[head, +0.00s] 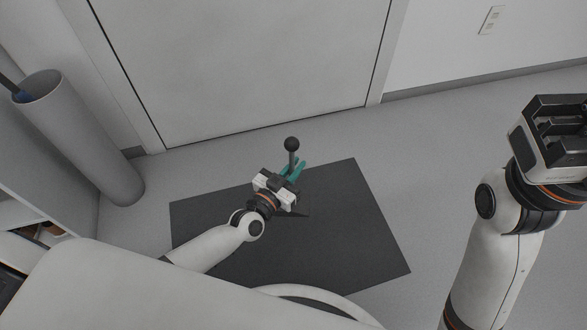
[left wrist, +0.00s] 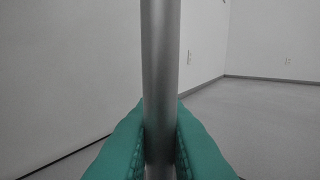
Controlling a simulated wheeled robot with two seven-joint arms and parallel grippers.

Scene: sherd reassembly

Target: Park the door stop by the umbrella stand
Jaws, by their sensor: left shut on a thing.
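The door stop is a grey metal rod with a black ball knob (head: 292,144) on top, upright in front of the door in the head view. My left gripper (head: 292,170) has teal fingers and is shut on its rod. In the left wrist view the rod (left wrist: 160,70) stands between the two teal fingers (left wrist: 160,150). Its lower end is hidden, so I cannot tell whether it touches the floor. The umbrella stand (head: 80,135) is a tall grey cylinder at the left, with an umbrella in it. My right gripper (head: 555,125) is raised at the right, its jaw opening unclear.
A dark mat (head: 340,225) lies on the grey floor under my left arm. A closed door (head: 240,70) is behind it. A shelf unit (head: 50,195) stands left, beside the umbrella stand. Bare floor (head: 145,190) shows between stand and mat.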

